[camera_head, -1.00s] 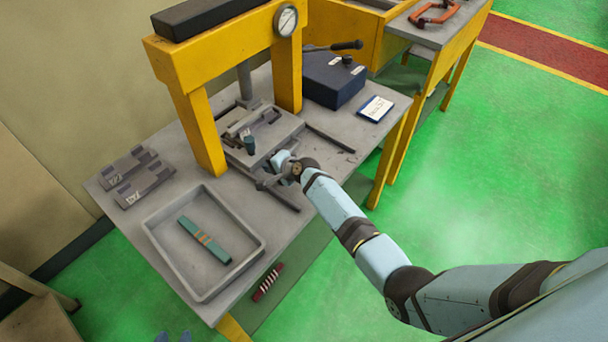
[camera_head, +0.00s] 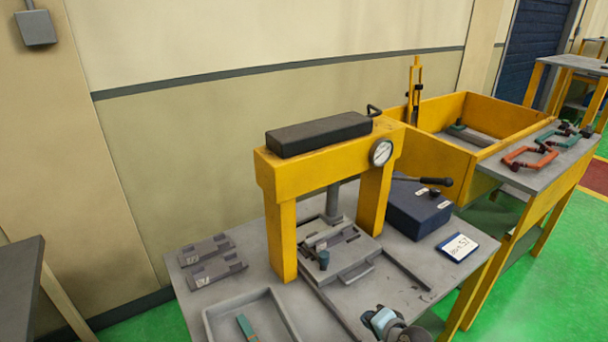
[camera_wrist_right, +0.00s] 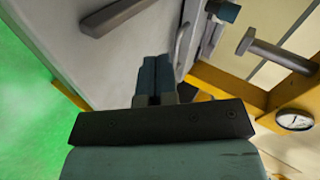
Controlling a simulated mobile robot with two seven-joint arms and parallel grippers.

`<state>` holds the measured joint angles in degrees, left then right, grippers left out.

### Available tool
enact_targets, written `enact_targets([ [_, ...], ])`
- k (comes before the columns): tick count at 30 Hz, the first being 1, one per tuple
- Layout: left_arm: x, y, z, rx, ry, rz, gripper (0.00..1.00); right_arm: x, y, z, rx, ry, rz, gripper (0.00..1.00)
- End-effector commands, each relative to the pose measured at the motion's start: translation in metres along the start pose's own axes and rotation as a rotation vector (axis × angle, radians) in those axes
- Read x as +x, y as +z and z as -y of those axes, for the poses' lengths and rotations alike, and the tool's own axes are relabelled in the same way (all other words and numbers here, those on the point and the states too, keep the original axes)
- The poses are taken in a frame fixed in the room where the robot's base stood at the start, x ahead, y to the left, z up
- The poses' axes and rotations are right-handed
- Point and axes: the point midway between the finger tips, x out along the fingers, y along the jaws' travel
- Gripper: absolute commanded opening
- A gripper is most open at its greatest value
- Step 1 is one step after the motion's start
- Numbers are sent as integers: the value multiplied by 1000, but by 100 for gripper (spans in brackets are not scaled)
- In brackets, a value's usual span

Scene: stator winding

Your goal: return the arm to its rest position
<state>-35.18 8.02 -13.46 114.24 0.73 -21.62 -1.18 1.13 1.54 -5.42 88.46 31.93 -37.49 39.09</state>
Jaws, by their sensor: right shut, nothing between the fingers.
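My right arm (camera_head: 390,325) shows only in part at the bottom edge of the head view, over the front of the press table (camera_head: 425,257). My right gripper (camera_wrist_right: 155,75) is in the right wrist view. Its two fingers are together with nothing between them. Past the fingertips are the table's grey top and the handle (camera_wrist_right: 181,42) of the press plate. My left gripper is not in either view.
A yellow press (camera_head: 283,180) with a gauge stands on the table. A blue box (camera_head: 415,215), a labelled card (camera_head: 457,247), a grey tray (camera_head: 212,325) and two grey fixtures (camera_head: 215,272) share the table. Another yellow bench (camera_head: 535,175) stands to the right.

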Motion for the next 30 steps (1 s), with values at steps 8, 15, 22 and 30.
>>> enact_targets([
  [8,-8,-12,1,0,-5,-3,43,-117,87,-78,-682,116,-72,0],
  [15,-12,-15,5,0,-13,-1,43,-193,137,-89,-1106,140,-84,0],
  [22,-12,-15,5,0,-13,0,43,-211,148,-88,-1207,140,-87,0],
  [30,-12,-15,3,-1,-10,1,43,-210,148,-89,-1204,141,-87,0],
])
